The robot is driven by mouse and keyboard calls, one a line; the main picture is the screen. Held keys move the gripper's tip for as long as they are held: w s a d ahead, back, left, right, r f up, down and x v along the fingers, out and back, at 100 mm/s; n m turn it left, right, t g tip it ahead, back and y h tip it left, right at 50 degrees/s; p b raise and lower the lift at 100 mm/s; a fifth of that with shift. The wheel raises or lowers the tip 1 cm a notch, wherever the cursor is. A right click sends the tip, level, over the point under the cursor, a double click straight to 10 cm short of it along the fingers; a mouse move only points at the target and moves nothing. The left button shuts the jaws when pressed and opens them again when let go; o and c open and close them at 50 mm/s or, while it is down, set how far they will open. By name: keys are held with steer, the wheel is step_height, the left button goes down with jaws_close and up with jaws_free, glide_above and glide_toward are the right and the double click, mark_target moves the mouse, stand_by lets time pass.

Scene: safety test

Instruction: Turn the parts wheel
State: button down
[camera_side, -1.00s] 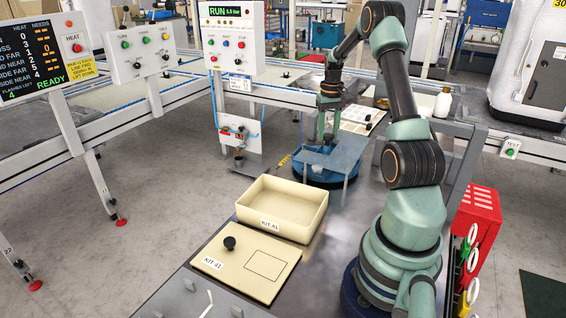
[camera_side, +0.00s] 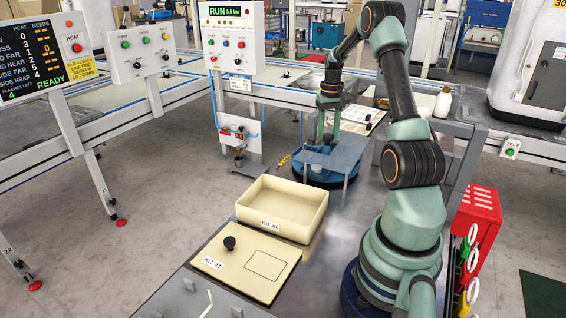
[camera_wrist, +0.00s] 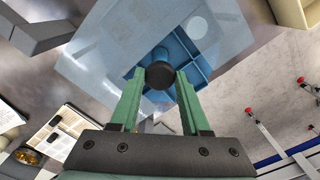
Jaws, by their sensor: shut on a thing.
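The parts wheel (camera_side: 298,172) is a round blue tray with dividers, under a clear flat cover (camera_side: 343,152) on legs. In the wrist view the wheel (camera_wrist: 188,58) shows partly through the cover. A black round knob (camera_wrist: 160,76) stands at the wheel. My gripper (camera_side: 324,140) reaches down to the wheel from above. In the wrist view its two green fingers are on either side of the knob, shut on it. The side view is too small to show the knob clearly.
A cream bin (camera_side: 290,212) marked KIT and a cream lidded board (camera_side: 247,262) with a black knob lie in front of the wheel. A white bottle (camera_side: 443,102) stands at the right. A red rack (camera_side: 478,215) is beside my base.

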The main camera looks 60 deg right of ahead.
steer(key=shift+r+m, duration=0.1)
steer(key=shift+m, duration=8.7)
steer(key=shift+c, duration=1.9)
jaws_free()
